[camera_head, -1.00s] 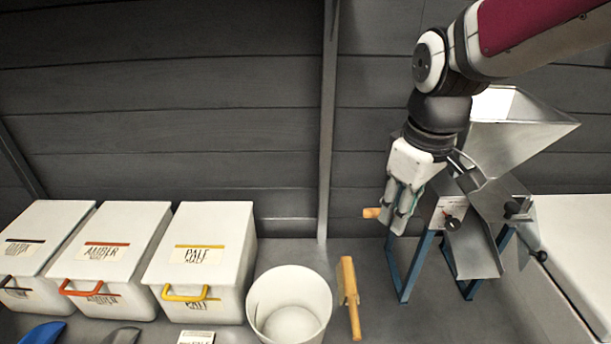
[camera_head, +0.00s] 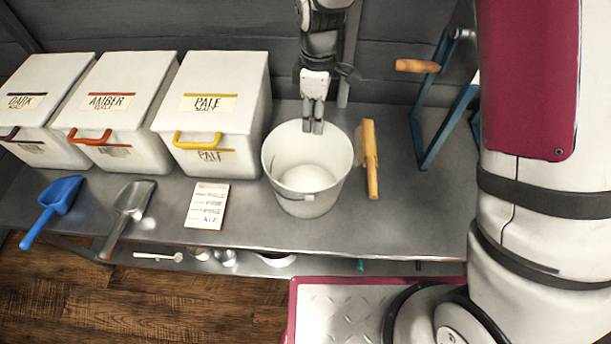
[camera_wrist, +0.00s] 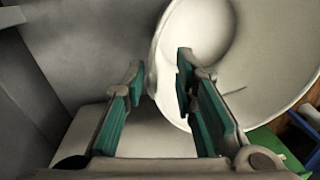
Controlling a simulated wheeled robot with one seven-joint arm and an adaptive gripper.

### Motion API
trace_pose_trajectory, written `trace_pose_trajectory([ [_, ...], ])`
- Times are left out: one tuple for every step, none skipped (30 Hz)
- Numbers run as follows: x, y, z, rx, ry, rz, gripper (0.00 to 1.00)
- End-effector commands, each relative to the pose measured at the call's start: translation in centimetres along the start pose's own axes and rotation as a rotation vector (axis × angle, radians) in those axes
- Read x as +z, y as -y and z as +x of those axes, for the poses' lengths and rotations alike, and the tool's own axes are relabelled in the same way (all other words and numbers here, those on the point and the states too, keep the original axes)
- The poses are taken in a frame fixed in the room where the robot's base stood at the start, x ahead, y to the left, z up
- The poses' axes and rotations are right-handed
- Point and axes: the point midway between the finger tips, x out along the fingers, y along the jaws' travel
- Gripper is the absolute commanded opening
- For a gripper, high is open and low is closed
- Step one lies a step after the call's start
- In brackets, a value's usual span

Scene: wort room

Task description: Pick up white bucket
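The white bucket (camera_head: 304,180) stands upright and empty on the grey metal bench, its round mouth facing up. In the wrist view the bucket (camera_wrist: 262,60) fills the right side, seen into its mouth. My gripper (camera_head: 313,128) points down at the bucket's far rim. In the wrist view my gripper (camera_wrist: 160,66) is open, with green-padded fingers apart. The bucket's rim shows between the fingertips, the left finger outside and the right one over the mouth. I cannot tell whether either finger touches the wall.
A wooden-handled brush (camera_head: 369,160) lies close to the right of the bucket. The pale malt bin (camera_head: 232,105) stands close to its left. A card (camera_head: 207,206), a metal scoop (camera_head: 132,200) and a blue scoop (camera_head: 60,196) lie left. A blue-legged stand (camera_head: 428,150) is at right.

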Motion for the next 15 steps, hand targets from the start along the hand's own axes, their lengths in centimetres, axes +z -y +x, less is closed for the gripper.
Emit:
trace_pose_trajectory([
  [0.1,0.0,1.1,-0.003,0.003,0.0,0.26],
  [0.1,0.0,1.6,-0.002,0.002,0.0,0.26],
  [0.1,-0.1,2.1,-0.001,0.002,0.001,0.26],
  [0.1,-0.1,2.5,-0.001,0.002,0.001,0.26],
  [0.1,-0.1,2.8,-0.001,0.002,0.002,0.26],
  [0.1,-0.1,3.1,0.0,0.001,0.002,0.26],
  [0.1,-0.1,3.3,0.0,0.001,0.002,0.26],
  [0.1,-0.1,3.5,0.0,0.001,0.002,0.26],
  [0.1,-0.1,3.6,0.0,0.001,0.002,0.26],
  [0.1,-0.1,3.7,0.0,0.001,0.002,0.26],
  [0.1,-0.1,3.8,0.0,0.001,0.002,0.26],
  [0.1,-0.1,4.0,0.0,0.001,0.002,0.26],
  [0.1,-0.1,4.2,0.0,0.001,0.002,0.26],
  [0.0,-0.1,4.5,0.0,0.001,0.002,0.26],
  [0.0,-0.1,5.0,0.0,0.001,0.002,0.26],
])
